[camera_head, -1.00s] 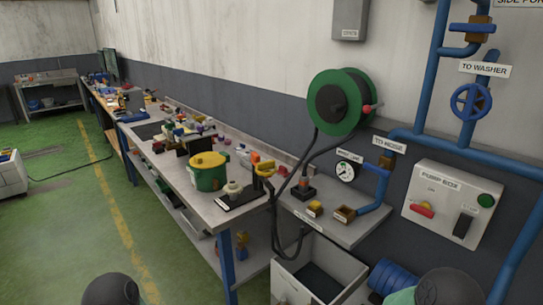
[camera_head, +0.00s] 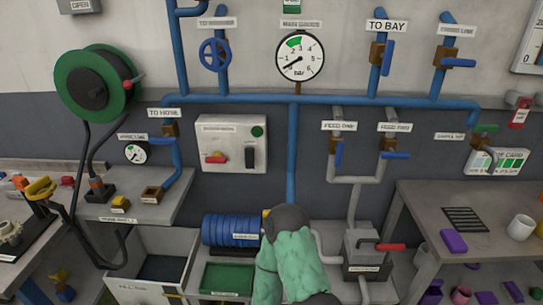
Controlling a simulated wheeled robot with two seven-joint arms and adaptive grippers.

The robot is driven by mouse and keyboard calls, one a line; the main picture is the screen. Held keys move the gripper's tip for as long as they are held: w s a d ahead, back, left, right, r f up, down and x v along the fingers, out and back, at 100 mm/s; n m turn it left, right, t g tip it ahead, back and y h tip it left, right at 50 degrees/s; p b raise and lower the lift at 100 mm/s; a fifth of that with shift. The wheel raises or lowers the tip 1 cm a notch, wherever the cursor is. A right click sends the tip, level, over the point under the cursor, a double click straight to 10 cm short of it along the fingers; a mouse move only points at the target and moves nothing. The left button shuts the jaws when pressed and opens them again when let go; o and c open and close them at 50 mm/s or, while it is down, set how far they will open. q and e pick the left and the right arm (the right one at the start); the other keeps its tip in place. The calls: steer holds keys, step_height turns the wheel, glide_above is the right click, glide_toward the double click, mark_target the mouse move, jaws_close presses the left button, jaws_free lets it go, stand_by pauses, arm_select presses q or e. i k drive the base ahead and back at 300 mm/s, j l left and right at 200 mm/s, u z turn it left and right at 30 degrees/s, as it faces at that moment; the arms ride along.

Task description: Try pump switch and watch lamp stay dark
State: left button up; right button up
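The light grey pump box (camera_head: 228,172) is fixed to the wall left of centre, its label too small to read now. A red and yellow rotary switch (camera_head: 215,158) sits at its lower left and a black lever switch (camera_head: 250,157) at its right. The round green lamp (camera_head: 257,131) at its upper right is dark green with no visible glow. Part of my own arm, dark grey and mint green, rises at bottom centre, below and right of the box and apart from it. Neither gripper's fingers show.
Blue pipes (camera_head: 270,99) run along the wall with a main gauge (camera_head: 300,56) and several valves. A green hose reel (camera_head: 95,86) hangs left. A bench (camera_head: 455,205) with a mug (camera_head: 521,227) stands right.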

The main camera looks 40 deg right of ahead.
mark_target(249, 154)
steer(key=z, duration=1)
